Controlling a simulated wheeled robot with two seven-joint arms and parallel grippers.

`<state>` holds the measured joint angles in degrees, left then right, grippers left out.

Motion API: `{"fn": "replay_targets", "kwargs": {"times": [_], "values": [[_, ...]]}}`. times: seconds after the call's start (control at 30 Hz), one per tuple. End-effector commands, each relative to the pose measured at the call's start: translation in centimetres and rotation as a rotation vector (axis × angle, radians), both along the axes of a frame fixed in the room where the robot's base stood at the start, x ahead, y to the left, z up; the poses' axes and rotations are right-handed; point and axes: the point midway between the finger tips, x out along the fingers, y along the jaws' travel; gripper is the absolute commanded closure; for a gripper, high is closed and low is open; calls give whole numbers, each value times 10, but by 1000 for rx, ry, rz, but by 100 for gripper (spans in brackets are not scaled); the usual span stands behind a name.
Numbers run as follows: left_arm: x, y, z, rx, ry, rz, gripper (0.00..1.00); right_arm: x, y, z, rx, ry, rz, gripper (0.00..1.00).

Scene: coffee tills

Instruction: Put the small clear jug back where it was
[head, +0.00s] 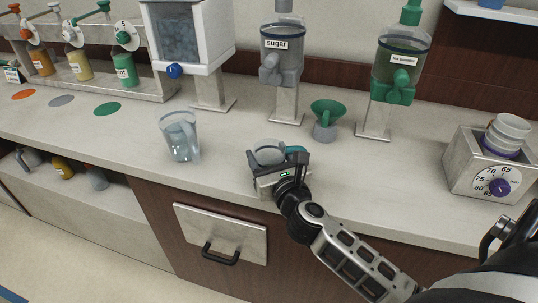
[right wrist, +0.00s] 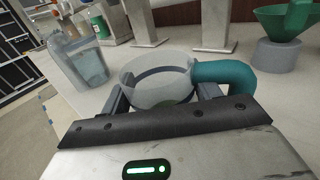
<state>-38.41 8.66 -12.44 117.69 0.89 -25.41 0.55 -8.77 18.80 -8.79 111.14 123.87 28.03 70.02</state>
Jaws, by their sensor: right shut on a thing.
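The small clear jug (head: 267,153) has a round open rim and a teal handle, and is at the counter's front edge in the head view. My right gripper (head: 281,163) is shut on it. In the right wrist view the jug (right wrist: 157,75) sits between the two fingers, its teal handle pointing right. Its lower part is hidden by the gripper, and I cannot tell whether its base touches the counter. My left gripper is not in view.
A larger clear jug (head: 180,138) stands to the left on the counter. Behind are the sugar dispenser (head: 282,52), a green funnel on a grey base (head: 325,118) and a green-capped dispenser (head: 400,62). A dial scale (head: 488,172) stands at right. Counter between the jugs is clear.

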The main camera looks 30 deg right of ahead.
Motion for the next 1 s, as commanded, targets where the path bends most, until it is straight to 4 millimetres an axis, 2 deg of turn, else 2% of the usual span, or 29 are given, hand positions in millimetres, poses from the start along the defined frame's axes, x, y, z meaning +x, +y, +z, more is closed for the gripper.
{"fn": "replay_targets", "kwargs": {"times": [0.03,0.1,0.47,0.57,0.8,1.0], "values": [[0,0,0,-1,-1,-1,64,0,0,-2,1,1,0,32],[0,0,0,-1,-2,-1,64,0,0,-1,0,1,0,16],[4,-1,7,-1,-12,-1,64,-1,0,4,-1,0,1,16],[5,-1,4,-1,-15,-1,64,-14,4,0,2,4,2,16],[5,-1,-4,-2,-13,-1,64,-66,14,-1,3,4,-1,16],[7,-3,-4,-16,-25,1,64,-101,21,-1,2,3,-1,16]]}}
